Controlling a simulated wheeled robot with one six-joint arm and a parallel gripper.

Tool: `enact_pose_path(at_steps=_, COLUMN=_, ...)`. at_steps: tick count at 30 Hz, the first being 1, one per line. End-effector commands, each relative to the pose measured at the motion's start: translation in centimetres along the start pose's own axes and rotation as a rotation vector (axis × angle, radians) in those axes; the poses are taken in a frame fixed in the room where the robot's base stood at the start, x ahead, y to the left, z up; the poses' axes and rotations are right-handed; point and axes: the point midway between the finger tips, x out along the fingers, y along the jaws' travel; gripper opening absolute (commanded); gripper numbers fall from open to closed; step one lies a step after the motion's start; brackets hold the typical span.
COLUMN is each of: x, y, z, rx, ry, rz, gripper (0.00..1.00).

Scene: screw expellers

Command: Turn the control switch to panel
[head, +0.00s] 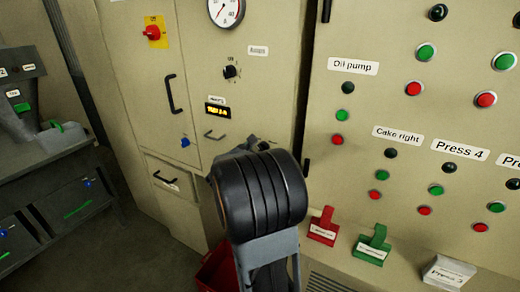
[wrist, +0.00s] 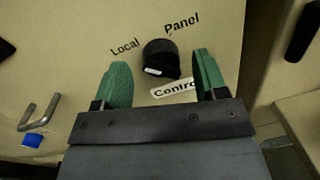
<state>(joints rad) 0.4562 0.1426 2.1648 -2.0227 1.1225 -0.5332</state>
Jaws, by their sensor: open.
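The control switch (wrist: 160,58) is a black round knob with a white mark at its lower left, in the wrist view. "Local" is printed to its upper left and "Panel" to its upper right. A white label reading "Contro", partly covered, sits just below it. My gripper (wrist: 163,76) is open, with one green finger on the left and one on the right of the knob. Gaps show between both fingers and the knob; I cannot tell how deep the fingers reach. In the head view my arm hides the gripper and the switch.
A metal handle (wrist: 40,112) and a blue knob (wrist: 32,140) lie left of my gripper. In the head view, another black selector (head: 231,72) and a lit display (head: 217,111) are above. The button panel (head: 385,225) is at right, a dark bench (head: 60,175) at left.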

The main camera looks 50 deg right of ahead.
Motion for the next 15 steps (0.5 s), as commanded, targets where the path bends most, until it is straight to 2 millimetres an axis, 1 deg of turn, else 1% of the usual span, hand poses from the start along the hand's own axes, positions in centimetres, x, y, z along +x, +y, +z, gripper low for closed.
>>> enact_pose_path(at_steps=5, x=0.82, y=-0.05, z=-0.02, rx=-0.001, ry=0.000, rz=-0.001, gripper=0.66)
enact_pose_path(at_steps=14, x=0.90, y=-0.03, z=-0.02, rx=0.000, ry=0.000, rz=0.000, gripper=0.66)
enact_pose_path(at_steps=15, x=0.90, y=-0.03, z=-0.03, rx=0.000, ry=0.000, rz=0.000, gripper=0.62)
